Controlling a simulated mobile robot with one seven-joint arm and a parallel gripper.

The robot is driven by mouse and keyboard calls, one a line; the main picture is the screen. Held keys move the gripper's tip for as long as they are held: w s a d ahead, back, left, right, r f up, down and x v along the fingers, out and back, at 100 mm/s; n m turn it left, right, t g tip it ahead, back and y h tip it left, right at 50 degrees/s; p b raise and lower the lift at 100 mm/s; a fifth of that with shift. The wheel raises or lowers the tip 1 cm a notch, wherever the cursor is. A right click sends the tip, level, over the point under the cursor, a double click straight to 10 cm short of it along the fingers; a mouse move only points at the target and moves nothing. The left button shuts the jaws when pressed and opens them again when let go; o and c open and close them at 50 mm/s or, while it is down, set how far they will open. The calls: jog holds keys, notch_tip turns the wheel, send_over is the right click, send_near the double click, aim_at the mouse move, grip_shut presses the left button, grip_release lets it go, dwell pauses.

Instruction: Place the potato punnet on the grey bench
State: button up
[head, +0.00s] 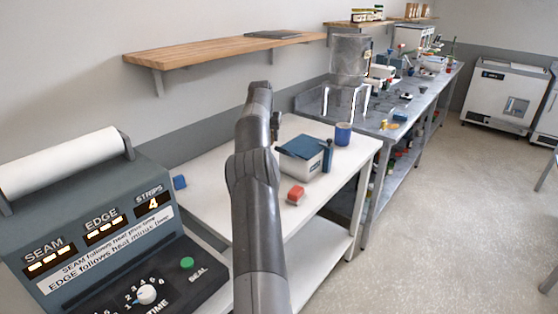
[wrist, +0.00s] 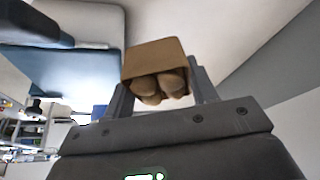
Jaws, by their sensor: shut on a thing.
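The potato punnet (wrist: 155,60) is a brown card tray with round tan potatoes showing at its open side, in the wrist view. My gripper (wrist: 163,88) is shut on it, with one finger at each side. In the head view my own arm hides the punnet and most of the gripper. The grey bench (head: 422,101) is a long metal bench running along the wall toward the back right. Its near end carries a clear, box-like stand (head: 350,75).
A sealing machine (head: 110,230) fills the front left. A wooden shelf (head: 215,49) is above. Floor at right is clear.

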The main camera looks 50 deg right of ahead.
jog(key=shift+w+d+f+m, duration=0.15)
jog(key=shift+w+d+f, duration=0.05)
jog(key=shift+w+f, duration=0.2)
jog(key=shift+w+d+f+m, duration=0.15)
jog(key=shift+w+f, duration=0.1)
jog(key=shift+f, duration=0.2)
jog(key=shift+w+f, duration=0.35)
jog(key=shift+f, duration=0.2)
notch_tip(320, 180, down, 10)
jog(key=shift+r, duration=0.1)
jog(key=o, duration=1)
jog(key=shift+f, duration=0.2)
jog(key=shift+r, duration=0.1)
jog(key=v, duration=1.2)
jog(key=shift+w+a+r, duration=0.1)
jog(key=shift+w+a, duration=0.05)
jog(key=shift+a, duration=0.05)
